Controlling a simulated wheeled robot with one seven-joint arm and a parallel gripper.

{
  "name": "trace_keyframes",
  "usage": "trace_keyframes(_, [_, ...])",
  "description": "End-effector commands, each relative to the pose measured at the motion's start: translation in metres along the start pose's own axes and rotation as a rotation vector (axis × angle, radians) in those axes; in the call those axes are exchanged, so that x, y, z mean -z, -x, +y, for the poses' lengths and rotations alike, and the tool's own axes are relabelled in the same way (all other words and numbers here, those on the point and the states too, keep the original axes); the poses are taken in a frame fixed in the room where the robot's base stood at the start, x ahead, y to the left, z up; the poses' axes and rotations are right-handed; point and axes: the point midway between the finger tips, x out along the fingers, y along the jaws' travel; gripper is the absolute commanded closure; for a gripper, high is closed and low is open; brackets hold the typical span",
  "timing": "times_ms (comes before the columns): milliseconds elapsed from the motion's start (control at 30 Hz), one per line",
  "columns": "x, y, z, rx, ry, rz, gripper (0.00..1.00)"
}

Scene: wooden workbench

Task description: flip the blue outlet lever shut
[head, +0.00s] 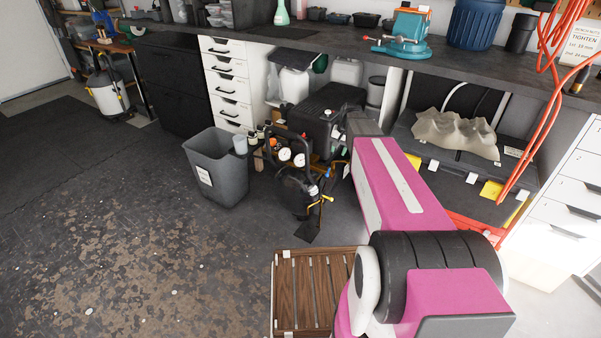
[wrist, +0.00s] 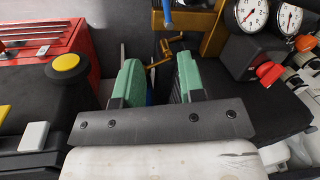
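In the wrist view, my gripper (wrist: 159,76) is open, its two green-padded fingers apart with nothing held between them. A narrow blue piece, which looks like the outlet lever (wrist: 167,17), shows at the top centre, beyond the fingertips and apart from them. A brass fitting (wrist: 172,48) lies just ahead of the gap between the fingers. A second blue sliver shows low behind the left finger; I cannot tell what it is. My gripper is not clearly visible there.
Two gauges (wrist: 251,13) and a red knob (wrist: 270,72) sit right of the fingers. A red case (wrist: 45,50) and a yellow round knob (wrist: 67,63) are on the left. A grey bin (head: 220,170) stands left of the compressor; the floor ahead of it is open.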

Motion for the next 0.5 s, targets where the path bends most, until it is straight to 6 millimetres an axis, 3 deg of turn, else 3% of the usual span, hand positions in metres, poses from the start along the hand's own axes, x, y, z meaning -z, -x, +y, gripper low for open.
trace_keyframes(167, [0.006, -0.006, -0.001, 0.006, -0.011, -0.001, 0.64])
trace_keyframes(500, [0.005, -0.058, -0.001, 0.005, -0.010, -0.002, 0.64])
